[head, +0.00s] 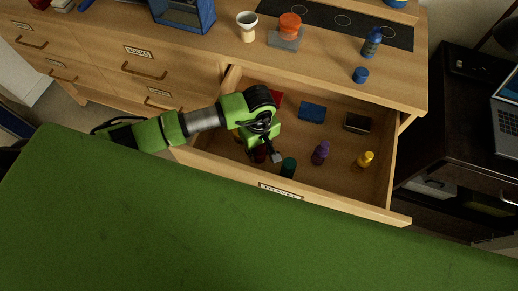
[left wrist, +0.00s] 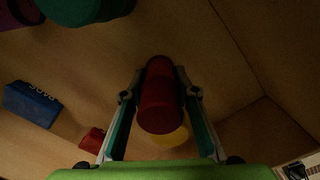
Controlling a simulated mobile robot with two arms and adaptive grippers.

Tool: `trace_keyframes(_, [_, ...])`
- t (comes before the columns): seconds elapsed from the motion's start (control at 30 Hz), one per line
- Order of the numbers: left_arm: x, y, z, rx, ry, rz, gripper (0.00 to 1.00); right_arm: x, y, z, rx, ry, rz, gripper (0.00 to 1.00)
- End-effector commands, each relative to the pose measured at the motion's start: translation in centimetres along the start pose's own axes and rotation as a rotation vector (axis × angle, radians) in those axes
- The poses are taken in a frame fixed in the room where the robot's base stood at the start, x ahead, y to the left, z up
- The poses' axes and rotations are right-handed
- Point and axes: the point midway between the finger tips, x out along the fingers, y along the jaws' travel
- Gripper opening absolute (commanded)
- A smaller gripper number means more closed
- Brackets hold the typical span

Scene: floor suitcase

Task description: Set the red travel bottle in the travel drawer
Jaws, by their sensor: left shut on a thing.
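The red travel bottle (left wrist: 160,95) is between the fingers of my left gripper (left wrist: 160,100) in the left wrist view. In the head view my left gripper (head: 266,150) is inside the open travel drawer (head: 335,205), over its left part. Only a dark red bit of the bottle (head: 260,156) shows below the gripper there. The fingers are shut on the bottle. Whether its base touches the drawer floor, I cannot tell. My right gripper is not in view.
In the drawer stand a green bottle (head: 288,167) close by, a purple bottle (head: 320,153) and a yellow bottle (head: 366,159). A blue box (head: 312,112), a dark box (head: 357,123) and a red box (head: 277,98) lie towards the back. Several items stand on the dresser top (head: 330,65).

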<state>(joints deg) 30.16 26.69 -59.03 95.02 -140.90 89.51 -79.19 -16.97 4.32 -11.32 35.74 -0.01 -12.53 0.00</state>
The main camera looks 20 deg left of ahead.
Motion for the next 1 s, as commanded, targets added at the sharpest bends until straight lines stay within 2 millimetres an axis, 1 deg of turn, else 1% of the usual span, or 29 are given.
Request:
trace_keyframes(0.1, [0.0, 0.0, 0.0, 0.0, 0.0, 0.001, 0.06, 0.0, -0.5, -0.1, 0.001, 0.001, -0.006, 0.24])
trace_keyframes(0.23, [0.4, 0.0, -0.1, 0.0, 0.001, 0.001, 0.06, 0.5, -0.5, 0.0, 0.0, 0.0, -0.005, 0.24])
trace_keyframes(0.27, [0.4, 0.0, -0.1, -0.001, 0.001, 0.001, 0.31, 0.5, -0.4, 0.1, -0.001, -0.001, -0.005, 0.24])
trace_keyframes(0.3, [0.2, 0.0, -0.1, -0.001, 0.001, 0.001, 0.41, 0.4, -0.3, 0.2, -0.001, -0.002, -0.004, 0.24])
trace_keyframes(0.33, [0.2, 0.0, -0.1, -0.001, 0.001, 0.0, 0.45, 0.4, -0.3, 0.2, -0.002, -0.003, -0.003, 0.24])
trace_keyframes(0.63, [0.2, 0.0, 0.0, -0.001, 0.001, 0.0, 0.45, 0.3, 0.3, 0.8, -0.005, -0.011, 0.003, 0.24])
trace_keyframes(0.77, [-0.4, 0.0, 0.0, 0.0, -0.001, 0.0, 0.45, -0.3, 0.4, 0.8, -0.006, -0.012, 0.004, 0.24])
trace_keyframes(0.8, [-0.7, 0.1, -0.1, 0.0, 0.002, 0.003, 0.45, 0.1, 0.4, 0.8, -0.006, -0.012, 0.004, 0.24])
trace_keyframes(0.87, [-1.6, 0.1, -0.2, 0.002, 0.003, 0.004, 0.45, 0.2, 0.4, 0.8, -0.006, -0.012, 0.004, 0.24])
trace_keyframes(1.0, [-4.6, 0.2, -0.2, 0.002, 0.005, 0.005, 0.45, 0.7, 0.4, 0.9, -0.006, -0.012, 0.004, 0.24])
